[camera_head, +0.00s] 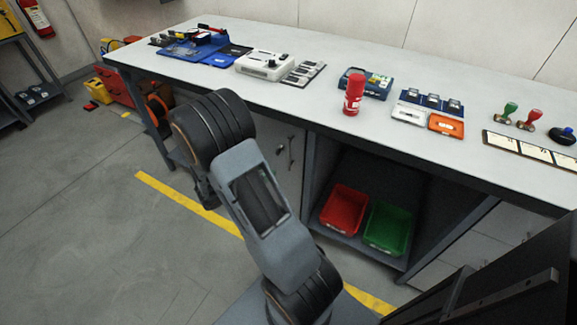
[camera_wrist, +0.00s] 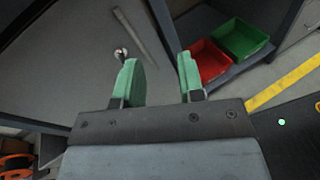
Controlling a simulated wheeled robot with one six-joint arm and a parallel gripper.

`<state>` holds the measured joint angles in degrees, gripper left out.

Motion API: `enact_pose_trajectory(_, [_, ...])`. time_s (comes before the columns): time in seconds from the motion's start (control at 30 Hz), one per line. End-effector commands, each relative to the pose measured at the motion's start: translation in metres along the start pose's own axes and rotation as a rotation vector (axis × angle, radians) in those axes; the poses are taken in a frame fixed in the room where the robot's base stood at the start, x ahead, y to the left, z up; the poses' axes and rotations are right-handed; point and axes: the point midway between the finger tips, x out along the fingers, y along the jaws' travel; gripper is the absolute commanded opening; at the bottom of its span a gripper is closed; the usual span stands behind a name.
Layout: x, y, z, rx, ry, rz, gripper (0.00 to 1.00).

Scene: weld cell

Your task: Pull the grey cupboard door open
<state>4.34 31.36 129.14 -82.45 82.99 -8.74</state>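The grey cupboard door (camera_wrist: 75,70) fills the left of the wrist view and looks shut, flush beside a dark post. Its long bar handle (camera_wrist: 133,38) and a small round lock (camera_wrist: 120,53) show beyond my fingertips. In the head view the door (camera_head: 285,180) shows partly behind my arm, with its handle (camera_head: 291,152). My gripper (camera_wrist: 160,78) has two green fingers, apart with nothing between them. The handle lies past the fingertips, towards the top of the wrist view; I see no contact. In the head view my gripper is hidden behind my arm.
The workbench (camera_head: 230,36) runs above the cupboard. The open shelf to the right holds a red bin (camera_head: 344,210) and a green bin (camera_head: 388,228). A red bottle (camera_head: 353,95) stands near the bench's front edge. The floor (camera_head: 90,220) at left is clear.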

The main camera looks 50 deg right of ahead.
Motion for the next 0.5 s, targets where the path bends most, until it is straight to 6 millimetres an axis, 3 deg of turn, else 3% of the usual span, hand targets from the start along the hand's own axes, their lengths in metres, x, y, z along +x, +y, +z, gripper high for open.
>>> enact_pose_trajectory(0.03, [0.006,0.003,-0.025,-0.057,-0.037,0.047,0.36])
enact_pose_trajectory(0.2, [0.013,0.015,-0.057,-0.167,-0.114,0.169,0.36])
enact_pose_trajectory(0.37, [0.023,0.021,-0.067,-0.201,-0.138,0.212,0.36])
enact_pose_trajectory(0.5, [0.044,0.026,-0.065,-0.205,-0.141,0.214,0.36])
